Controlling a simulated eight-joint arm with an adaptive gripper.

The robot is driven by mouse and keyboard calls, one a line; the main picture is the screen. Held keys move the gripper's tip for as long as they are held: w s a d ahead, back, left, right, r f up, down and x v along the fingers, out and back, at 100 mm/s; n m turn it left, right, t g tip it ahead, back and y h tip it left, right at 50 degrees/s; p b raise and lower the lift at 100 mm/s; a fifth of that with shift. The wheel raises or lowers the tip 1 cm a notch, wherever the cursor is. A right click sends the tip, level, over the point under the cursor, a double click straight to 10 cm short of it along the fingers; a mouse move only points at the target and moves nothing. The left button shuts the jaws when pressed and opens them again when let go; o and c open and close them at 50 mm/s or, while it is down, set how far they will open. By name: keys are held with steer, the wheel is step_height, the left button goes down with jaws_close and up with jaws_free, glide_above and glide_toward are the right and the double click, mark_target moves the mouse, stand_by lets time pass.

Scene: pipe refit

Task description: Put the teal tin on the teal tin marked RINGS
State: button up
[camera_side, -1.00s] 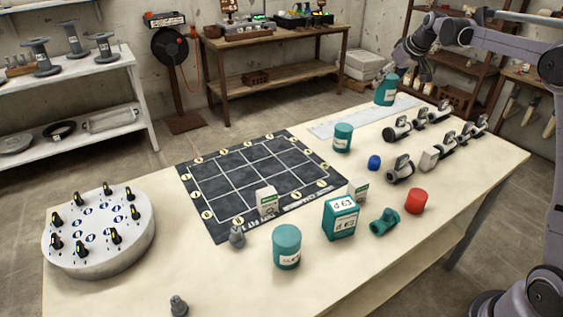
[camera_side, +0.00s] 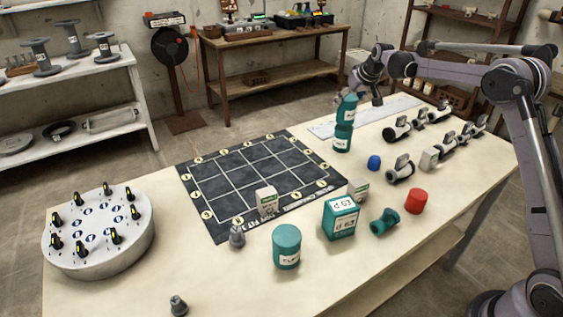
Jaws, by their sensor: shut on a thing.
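My gripper (camera_side: 354,90) is at the back of the table, shut on a teal tin (camera_side: 346,112). The held tin is upright, directly over a second teal tin (camera_side: 342,142) that stands on the table. Their edges meet in the picture; I cannot tell whether they touch or a small gap remains. The lower tin has a white label, too small to read.
A black grid mat (camera_side: 262,175) lies left of the tins. A teal box (camera_side: 340,218), a teal pipe fitting (camera_side: 383,221), a red cylinder (camera_side: 415,201) and a blue cap (camera_side: 374,163) stand at right. Grey pipe fittings (camera_side: 400,170) line the right. A round knob board (camera_side: 98,232) is at left.

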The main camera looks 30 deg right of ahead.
steer(key=shift+f, duration=0.95)
steer(key=o, duration=1.4)
steer(key=shift+f, duration=0.1)
steer(key=shift+o, duration=0.2)
